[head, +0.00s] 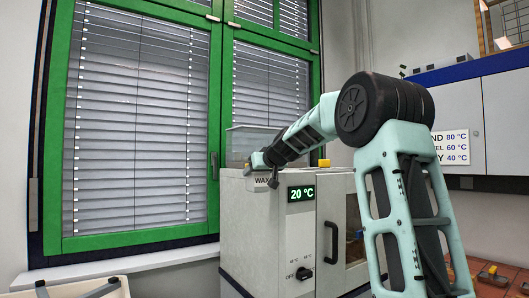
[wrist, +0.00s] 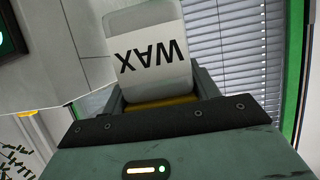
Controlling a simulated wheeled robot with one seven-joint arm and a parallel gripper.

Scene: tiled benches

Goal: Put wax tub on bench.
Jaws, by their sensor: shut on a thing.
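The wax tub (wrist: 152,25) is a pale grey-white container with a white label reading WAX, which appears upside down in the wrist view. My gripper (wrist: 160,94) is shut on it, with a dark finger on each side and a yellow strip below the label. A red-brown tiled bench (head: 498,288) shows at the lower right, partly behind my arm.
The cabinet (head: 258,235) has a 20 °C display, an OFF knob and a handled glass door. A clear box (head: 248,140) and a small yellow block (head: 324,163) are on top. A green-framed window (head: 140,125) is behind. A pale bin (head: 75,288) is lower left.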

